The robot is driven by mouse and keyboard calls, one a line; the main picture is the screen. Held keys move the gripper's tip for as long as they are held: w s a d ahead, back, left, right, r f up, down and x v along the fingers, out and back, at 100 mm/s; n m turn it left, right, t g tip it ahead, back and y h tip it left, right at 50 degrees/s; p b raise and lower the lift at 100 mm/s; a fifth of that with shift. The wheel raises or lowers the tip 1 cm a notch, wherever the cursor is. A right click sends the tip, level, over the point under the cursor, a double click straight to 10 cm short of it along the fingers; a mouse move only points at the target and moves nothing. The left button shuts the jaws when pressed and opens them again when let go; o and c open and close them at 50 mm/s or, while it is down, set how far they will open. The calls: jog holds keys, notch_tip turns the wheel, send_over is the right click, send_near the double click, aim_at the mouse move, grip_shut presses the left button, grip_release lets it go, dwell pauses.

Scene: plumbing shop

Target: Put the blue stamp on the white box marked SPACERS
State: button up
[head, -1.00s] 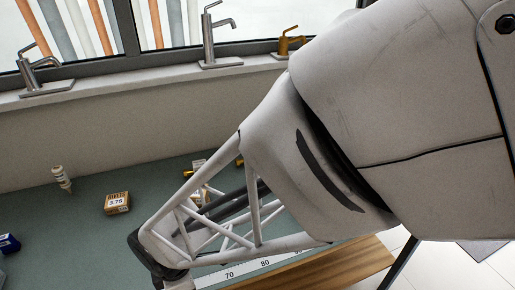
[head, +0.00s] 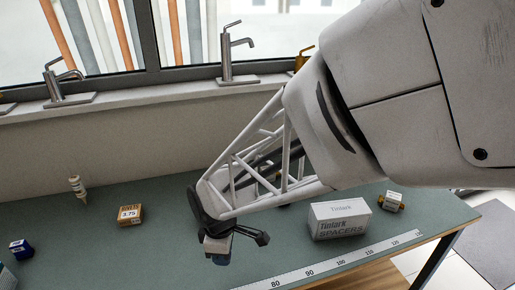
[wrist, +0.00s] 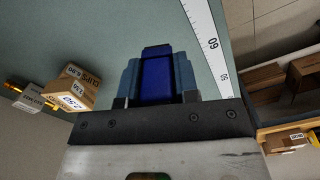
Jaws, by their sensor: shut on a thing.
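The white box marked SPACERS (head: 340,220) stands on the green bench top at the right in the head view, with its top clear. My gripper (head: 222,252) is left of the box, apart from it and pointing down. It is shut on the blue stamp (wrist: 157,78), which shows as a dark blue block between the fingers in the wrist view. In the head view the stamp is mostly hidden by the gripper.
A measuring strip (head: 335,262) runs along the bench's front edge. A yellow-and-white item (head: 392,201) is right of the SPACERS box. Taps line the sill (head: 150,101).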

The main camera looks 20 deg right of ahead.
jog(key=w+d+r+m, duration=0.3)
jog(key=w+d+m, duration=0.15)
jog(key=d, duration=0.45)
notch_tip(320, 180, up, 6)
jog(key=m, duration=0.9)
send_over(342, 209)
jog(key=shift+r, duration=0.15)
jog(key=shift+w+f, duration=0.1)
jog(key=shift+f, duration=1.9)
jog(key=shift+f, duration=0.15)
jog(key=shift+f, duration=1.85)
